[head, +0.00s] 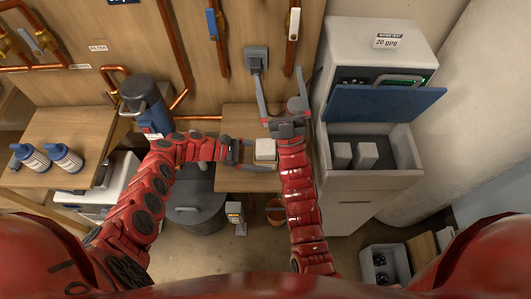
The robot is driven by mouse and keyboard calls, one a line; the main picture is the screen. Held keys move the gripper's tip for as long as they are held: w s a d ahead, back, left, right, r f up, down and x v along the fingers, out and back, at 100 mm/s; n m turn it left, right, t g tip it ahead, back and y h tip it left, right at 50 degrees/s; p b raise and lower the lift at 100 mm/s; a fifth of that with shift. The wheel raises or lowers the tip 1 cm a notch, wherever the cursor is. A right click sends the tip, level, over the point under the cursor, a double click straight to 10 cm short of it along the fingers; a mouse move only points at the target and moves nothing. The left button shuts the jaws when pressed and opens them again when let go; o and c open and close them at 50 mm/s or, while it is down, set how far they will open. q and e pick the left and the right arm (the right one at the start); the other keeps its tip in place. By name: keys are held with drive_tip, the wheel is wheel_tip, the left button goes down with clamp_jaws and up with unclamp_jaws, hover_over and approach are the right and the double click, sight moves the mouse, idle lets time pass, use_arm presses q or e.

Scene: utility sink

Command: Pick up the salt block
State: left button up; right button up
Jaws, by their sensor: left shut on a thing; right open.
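A white salt block (265,149) is on or just above the small wooden table below the wall outlet; I cannot tell if it is lifted. My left gripper (251,154) reaches it from the left and is shut on it. My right gripper (280,84) is open and empty, just above the block in the picture, with its fingers spread toward the wall. Two more pale blocks (343,155) (366,156) stand in the open bin of the white softener cabinet on the right.
The cabinet (371,191) has a raised blue lid (383,102). Copper pipes (175,45) run along the wall. A dark canister (147,104) stands left of the small table (240,117). Two bottles (66,157) stand on the left bench. A crate (380,266) lies at lower right.

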drive_tip(key=w+a+r+m+g+h, duration=0.1)
drive_tip(key=w+a+r+g+h, duration=0.15)
drive_tip(key=w+h, duration=0.4)
drive_tip(key=m+g+h, duration=0.2)
drive_tip(key=m+g, duration=0.5)
drive_tip(key=g, duration=1.2)
approach(266, 146)
drive_tip(key=shift+x, duration=4.55)
drive_tip(key=shift+g, duration=0.25)
clamp_jaws()
